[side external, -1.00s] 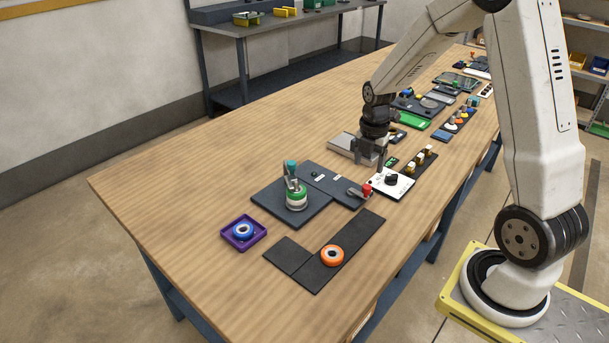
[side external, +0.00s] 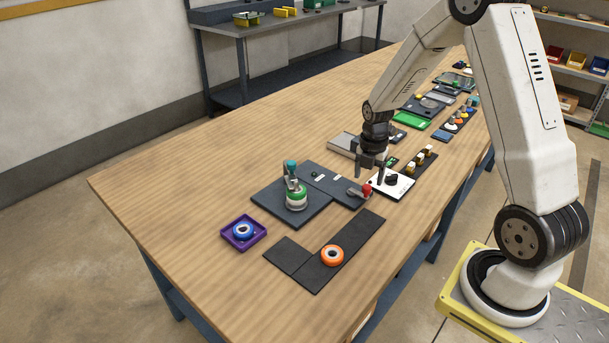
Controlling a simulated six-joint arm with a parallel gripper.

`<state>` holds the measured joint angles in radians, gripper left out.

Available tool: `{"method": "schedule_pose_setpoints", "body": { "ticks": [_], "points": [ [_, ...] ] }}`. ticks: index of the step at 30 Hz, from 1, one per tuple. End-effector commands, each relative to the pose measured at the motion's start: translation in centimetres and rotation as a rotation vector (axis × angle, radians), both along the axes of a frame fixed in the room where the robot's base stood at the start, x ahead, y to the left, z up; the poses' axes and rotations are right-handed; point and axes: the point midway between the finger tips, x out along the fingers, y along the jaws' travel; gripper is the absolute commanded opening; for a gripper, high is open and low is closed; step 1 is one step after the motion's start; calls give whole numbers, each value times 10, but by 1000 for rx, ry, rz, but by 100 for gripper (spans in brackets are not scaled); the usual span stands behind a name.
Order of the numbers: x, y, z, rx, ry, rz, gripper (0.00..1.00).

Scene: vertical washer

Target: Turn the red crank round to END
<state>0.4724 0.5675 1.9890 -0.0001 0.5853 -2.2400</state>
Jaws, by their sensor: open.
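The red crank knob (side external: 367,190) stands at the right end of a dark plate (side external: 327,181) with small white labels, on a short grey arm (side external: 355,192). The labels are too small to read, so I cannot tell which marks END. My gripper (side external: 369,176) points down just above and behind the red knob, with its jaws open and nothing visible between them. From this angle I cannot tell whether the fingers are around the knob or only above it.
A white panel with a black knob (side external: 391,180) lies close to the right. A green-and-white ring stack with a teal-topped post (side external: 296,198) stands left. The left tabletop is clear.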

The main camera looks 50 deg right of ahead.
Motion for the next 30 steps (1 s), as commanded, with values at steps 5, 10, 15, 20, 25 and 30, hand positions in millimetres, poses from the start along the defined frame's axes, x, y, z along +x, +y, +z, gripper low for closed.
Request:
{"method": "schedule_pose_setpoints", "body": {
  "ticks": [5, 10, 15, 20, 25, 30],
  "points": [
    [0, 0, -19, 1, 2, 0, 73],
    [0, 0, -29, 0, 0, 0, 73],
    [0, 0, -33, 0, 0, 0, 73],
    [0, 0, -33, 0, 0, 0, 73],
    [0, 0, -33, 0, 0, 0, 35],
    [0, 0, -32, 0, 0, 0, 0]
  ]
}}
